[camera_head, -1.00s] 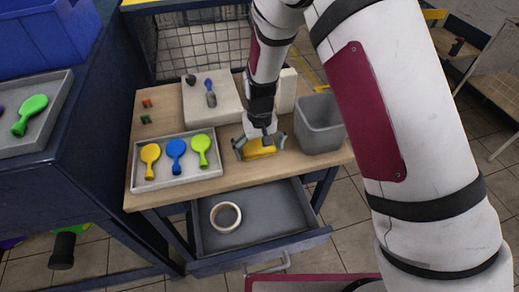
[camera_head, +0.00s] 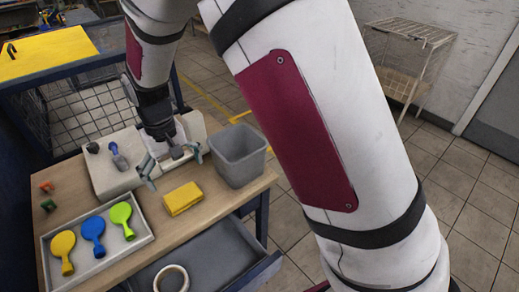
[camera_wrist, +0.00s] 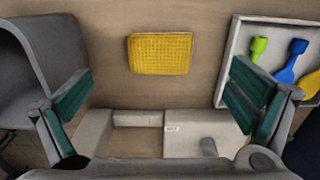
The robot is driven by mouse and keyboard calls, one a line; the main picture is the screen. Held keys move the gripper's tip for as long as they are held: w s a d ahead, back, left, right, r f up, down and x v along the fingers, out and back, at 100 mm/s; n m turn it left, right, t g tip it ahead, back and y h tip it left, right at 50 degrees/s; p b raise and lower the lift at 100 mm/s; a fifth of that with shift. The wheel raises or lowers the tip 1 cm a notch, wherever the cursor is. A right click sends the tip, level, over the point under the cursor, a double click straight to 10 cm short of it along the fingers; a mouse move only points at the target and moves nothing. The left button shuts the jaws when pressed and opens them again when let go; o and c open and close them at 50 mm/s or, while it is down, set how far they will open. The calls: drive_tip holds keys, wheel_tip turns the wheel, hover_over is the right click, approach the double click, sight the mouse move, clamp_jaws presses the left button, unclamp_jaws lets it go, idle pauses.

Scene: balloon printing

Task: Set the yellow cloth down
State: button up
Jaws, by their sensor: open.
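The yellow cloth (camera_head: 183,198) is a folded pad lying flat on the wooden table, between the tray of balloons and the grey bin. In the wrist view the cloth (camera_wrist: 160,53) lies on bare wood, whole and uncovered. My gripper (camera_head: 172,168) is open and empty, raised above the table just behind the cloth. In the wrist view the two teal-padded fingers (camera_wrist: 168,92) are spread wide, with the cloth beyond them and touching neither.
A grey bin (camera_head: 239,157) stands right of the cloth. A tray (camera_head: 142,241) with blue, yellow and green balloons is to its left. The open drawer (camera_head: 222,262) holds a tape roll (camera_head: 171,279).

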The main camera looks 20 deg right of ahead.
drive_tip(key=s+d+r+m+t+y, duration=0.1)
drive_tip(key=s+d+r, duration=0.3)
drive_tip(key=d+r, duration=0.3)
drive_tip(key=s+d+r+m+t, duration=0.1)
drive_tip(key=s+d+r, duration=0.4)
drive_tip(key=r, duration=0.4)
drive_tip(key=s+d+r+t, duration=0.1)
drive_tip(key=s+d+r, duration=0.1)
drive_tip(key=s+d, duration=0.2)
drive_tip(key=s+d+r+m+t+h, duration=0.1)
drive_tip(key=s+d, duration=0.3)
drive_tip(key=s, duration=0.7)
drive_tip(key=shift+r+t, duration=0.6)
drive_tip(key=shift+r, duration=0.3)
drive_tip(key=shift+w, duration=0.1)
